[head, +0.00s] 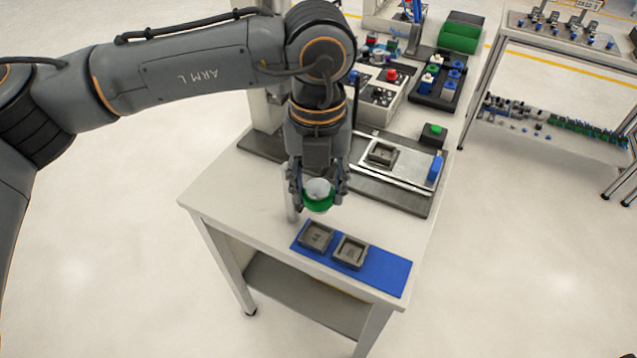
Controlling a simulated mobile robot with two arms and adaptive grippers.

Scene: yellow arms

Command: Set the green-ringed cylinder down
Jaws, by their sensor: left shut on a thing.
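The green-ringed cylinder (318,191) has a pale grey top and a green ring around it. My left gripper (318,197) is shut on it, with a finger on each side, and it appears held above the white table (245,200). Below and slightly right of it in the picture lies a blue mat (387,272) with two grey square holders, a left one (316,235) and a right one (351,252). Both holders look empty. My right gripper is not in view.
Behind lies a grey fixture plate with a metal slide (408,172), a similar grey holder (381,154) and a blue handle (435,170). A green button box (433,133) and a black tray (438,85) stand further back. The table's left part is clear.

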